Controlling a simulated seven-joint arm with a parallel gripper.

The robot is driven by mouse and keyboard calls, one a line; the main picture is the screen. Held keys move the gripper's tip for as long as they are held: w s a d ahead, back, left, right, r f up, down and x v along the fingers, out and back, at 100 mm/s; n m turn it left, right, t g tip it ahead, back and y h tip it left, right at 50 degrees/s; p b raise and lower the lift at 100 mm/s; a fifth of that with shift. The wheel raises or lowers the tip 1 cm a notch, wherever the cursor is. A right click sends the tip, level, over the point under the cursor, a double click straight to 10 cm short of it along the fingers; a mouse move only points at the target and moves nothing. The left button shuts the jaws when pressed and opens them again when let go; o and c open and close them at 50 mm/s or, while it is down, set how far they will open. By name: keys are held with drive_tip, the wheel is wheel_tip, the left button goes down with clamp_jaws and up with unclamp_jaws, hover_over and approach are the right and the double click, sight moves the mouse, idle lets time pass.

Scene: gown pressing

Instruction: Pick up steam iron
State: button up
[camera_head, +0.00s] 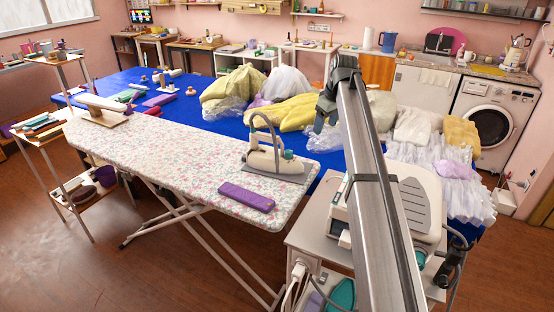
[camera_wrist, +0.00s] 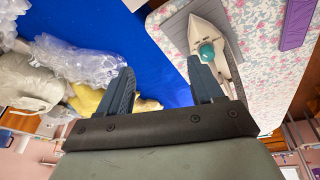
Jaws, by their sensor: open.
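The steam iron (camera_head: 266,155) is cream-white with a teal knob and a grey looped handle or cord above it. It rests on a grey pad (camera_head: 279,173) near the right end of the floral ironing board (camera_head: 160,160). In the wrist view the iron (camera_wrist: 212,37) lies on its pad beyond and right of my fingers. My gripper (camera_head: 325,112) is right of the iron and above the blue table in the head view. In the wrist view my gripper (camera_wrist: 162,90) has its two fingers spread and empty, apart from the iron.
A purple box (camera_head: 246,197) lies on the board in front of the iron. A blue table (camera_head: 215,118) behind holds piled yellow and white garments (camera_head: 290,112). A steam station (camera_head: 413,203) stands on a cart at right. A sleeve board (camera_head: 103,104) sits at the board's left end.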

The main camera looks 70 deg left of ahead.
sight(272, 135)
drive_tip(key=s+a+r+n+g, duration=0.25)
drive_tip(key=s+a+n, duration=0.35)
drive_tip(key=s, duration=0.6)
drive_tip(key=shift+m, duration=0.4)
drive_tip(key=x, duration=1.4)
drive_tip(key=shift+s+a, duration=0.3)
drive_tip(key=shift+a, duration=0.05)
drive_tip(key=shift+r, duration=0.1)
clamp_jaws()
drive_tip(key=shift+g, duration=0.25)
